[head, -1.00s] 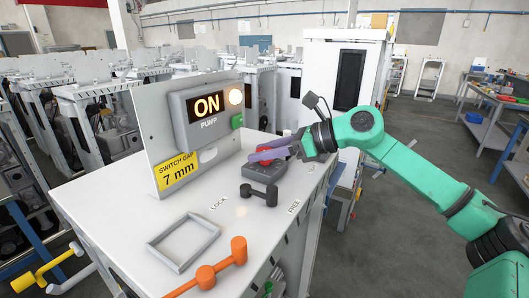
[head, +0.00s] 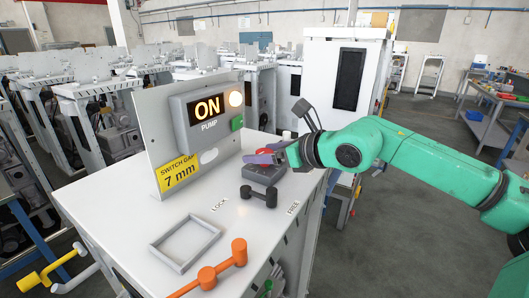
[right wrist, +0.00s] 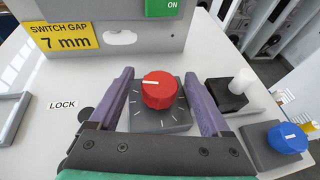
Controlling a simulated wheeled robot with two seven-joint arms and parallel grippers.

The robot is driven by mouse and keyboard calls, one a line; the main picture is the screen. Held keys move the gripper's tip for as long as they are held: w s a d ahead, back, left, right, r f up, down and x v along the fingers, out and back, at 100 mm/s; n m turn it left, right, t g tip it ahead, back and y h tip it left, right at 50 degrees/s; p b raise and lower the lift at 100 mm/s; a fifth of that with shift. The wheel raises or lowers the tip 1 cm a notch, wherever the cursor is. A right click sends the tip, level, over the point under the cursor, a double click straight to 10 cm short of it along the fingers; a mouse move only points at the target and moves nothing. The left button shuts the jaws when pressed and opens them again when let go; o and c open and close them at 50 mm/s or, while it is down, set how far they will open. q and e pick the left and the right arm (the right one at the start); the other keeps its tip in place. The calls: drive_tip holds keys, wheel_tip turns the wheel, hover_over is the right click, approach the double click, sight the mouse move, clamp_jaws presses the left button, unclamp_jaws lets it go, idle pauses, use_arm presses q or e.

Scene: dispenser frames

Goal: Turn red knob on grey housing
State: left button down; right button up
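The red knob (right wrist: 160,90) sits on a square grey housing (right wrist: 142,122) with tick marks around it; the knob's white mark points left in the right wrist view. In the head view the red knob (head: 263,151) is partly hidden behind my right gripper (head: 262,157), and the grey housing (head: 263,174) shows below. In the right wrist view the purple fingers of my right gripper (right wrist: 158,76) are apart, one on each side of the knob, with visible gaps to it. My left gripper is not in view.
A blue knob (right wrist: 287,138) on its own grey block and a white post (right wrist: 242,82) on a black base stand to the right in the wrist view. A dark dumbbell-shaped handle (head: 259,195) lies in front of the housing. The pump panel (head: 206,112) reads ON.

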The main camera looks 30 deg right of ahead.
drive_tip(key=shift+s+d+f+b, duration=0.1)
drive_tip(key=shift+s+b, duration=0.05)
drive_tip(key=shift+b, duration=0.35)
drive_tip(key=s+b, duration=0.1)
drive_tip(key=b, duration=0.2)
drive_tip(key=shift+s+d, duration=0.35)
drive_tip(key=shift+d, duration=0.05)
drive_tip(key=b+v, duration=0.4)
drive_tip(key=v, duration=0.1)
drive_tip(key=shift+r, duration=0.2)
drive_tip(key=b+v, duration=0.2)
drive_tip(key=v, duration=0.5)
drive_tip(key=shift+r, duration=0.4)
drive_tip(key=shift+s, duration=0.1)
